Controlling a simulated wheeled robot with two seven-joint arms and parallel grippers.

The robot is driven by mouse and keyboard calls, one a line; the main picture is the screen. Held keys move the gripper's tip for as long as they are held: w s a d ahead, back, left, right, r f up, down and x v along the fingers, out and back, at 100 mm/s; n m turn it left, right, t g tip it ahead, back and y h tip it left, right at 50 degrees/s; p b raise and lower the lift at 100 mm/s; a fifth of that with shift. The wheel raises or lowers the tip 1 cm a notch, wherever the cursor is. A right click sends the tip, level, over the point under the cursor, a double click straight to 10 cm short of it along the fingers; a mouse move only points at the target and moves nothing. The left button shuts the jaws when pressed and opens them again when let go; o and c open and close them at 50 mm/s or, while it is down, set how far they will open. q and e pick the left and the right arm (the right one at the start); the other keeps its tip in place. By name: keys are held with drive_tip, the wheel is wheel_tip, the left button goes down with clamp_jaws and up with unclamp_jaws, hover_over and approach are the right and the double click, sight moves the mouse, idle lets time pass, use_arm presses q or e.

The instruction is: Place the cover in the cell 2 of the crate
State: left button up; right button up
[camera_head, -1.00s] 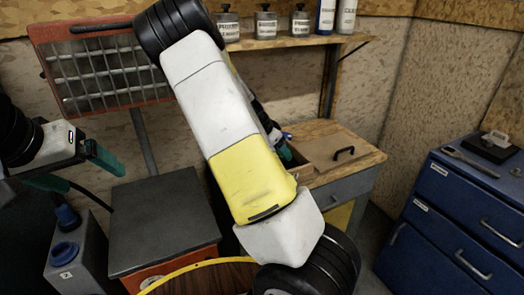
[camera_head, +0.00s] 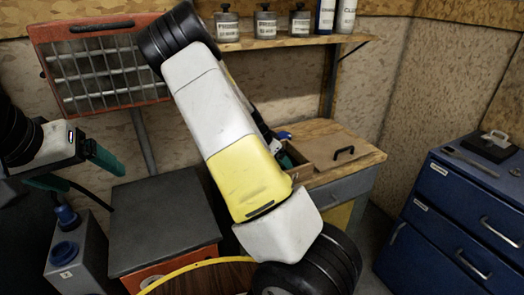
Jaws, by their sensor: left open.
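My left gripper (camera_head: 78,172) is at the left edge with its two green fingers spread apart and nothing between them. Below it stands a grey container (camera_head: 88,262) with a label reading 2 and round blue parts (camera_head: 64,252) in its top. I cannot tell whether this is the crate. My right arm crosses the middle of the view; its gripper is mostly hidden behind the forearm, with only a bit of green showing by an open wooden box (camera_head: 299,171) on the workbench. A small blue item (camera_head: 284,135) shows there. I cannot make out the cover for certain.
A dark-topped orange cabinet (camera_head: 160,222) stands at the centre left, below an orange wire rack (camera_head: 103,67). The workbench (camera_head: 345,178) is behind my right arm. A blue drawer cabinet (camera_head: 450,215) is at the right. Cans (camera_head: 265,22) line a shelf.

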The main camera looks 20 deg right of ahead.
drive_tip(key=v, duration=1.2)
drive_tip(key=s+a+r+n+y, duration=0.2)
drive_tip(key=s+a+n+y, duration=0.35)
drive_tip(key=s+a, duration=0.2)
drive_tip(key=s+a+r+n+t+y, duration=0.1)
drive_tip(key=s+a+r+n+t, duration=0.1)
drive_tip(key=s+r+n, duration=0.3)
drive_tip(key=s+a+r+n+t+y, duration=0.2)
drive_tip(key=s+a+r+n, duration=0.2)
drive_tip(key=s+r, duration=0.5)
drive_tip(key=s+n, duration=0.1)
drive_tip(key=s, duration=0.1)
drive_tip(key=shift+s+a+r, duration=0.25)
drive_tip(key=shift+a+r, duration=0.05)
drive_tip(key=shift+a, duration=0.05)
